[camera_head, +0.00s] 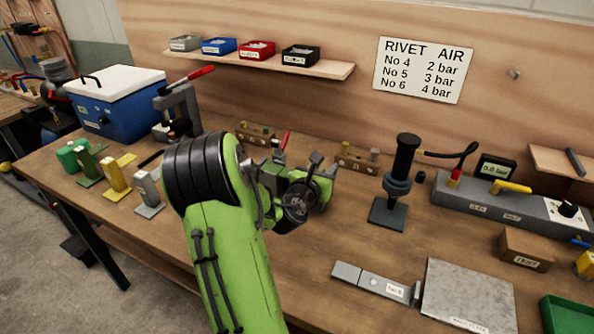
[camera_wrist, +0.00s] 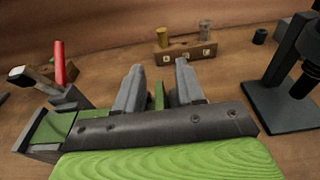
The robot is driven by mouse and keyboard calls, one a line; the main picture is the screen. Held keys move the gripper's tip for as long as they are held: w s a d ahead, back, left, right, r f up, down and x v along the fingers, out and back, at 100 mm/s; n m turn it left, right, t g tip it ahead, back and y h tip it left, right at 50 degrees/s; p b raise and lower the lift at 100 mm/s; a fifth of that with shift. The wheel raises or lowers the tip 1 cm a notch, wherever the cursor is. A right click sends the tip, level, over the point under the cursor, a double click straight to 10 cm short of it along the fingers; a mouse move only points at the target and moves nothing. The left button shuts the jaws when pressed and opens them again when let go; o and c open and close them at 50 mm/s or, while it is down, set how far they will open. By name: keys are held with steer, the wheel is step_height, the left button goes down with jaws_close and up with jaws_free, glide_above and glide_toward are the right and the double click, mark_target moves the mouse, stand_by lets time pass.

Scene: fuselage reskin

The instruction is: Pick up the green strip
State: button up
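My gripper (camera_wrist: 158,88) shows in the wrist view with its two grey fingers apart. A narrow green strip (camera_wrist: 159,96) stands upright between them, with a gap visible to each finger. Its lower part is hidden behind the dark bar at the finger bases. In the head view my gripper (camera_head: 298,198) is at the middle of the bench, partly hidden by my green arm, and the strip between the fingers cannot be made out there.
A red-handled clamp (camera_wrist: 60,65) stands close left of my gripper, beside a grey block with a green top (camera_wrist: 62,124). A black stand (camera_head: 388,213) rises to the right. A drilled wooden block (camera_wrist: 186,52) lies behind. A metal plate (camera_head: 470,292) lies front right.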

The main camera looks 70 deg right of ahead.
steer(key=shift+a+r, duration=0.15)
steer(key=shift+a, duration=0.15)
steer(key=shift+d, duration=0.15)
jaws_close()
steer(key=shift+w, duration=0.1)
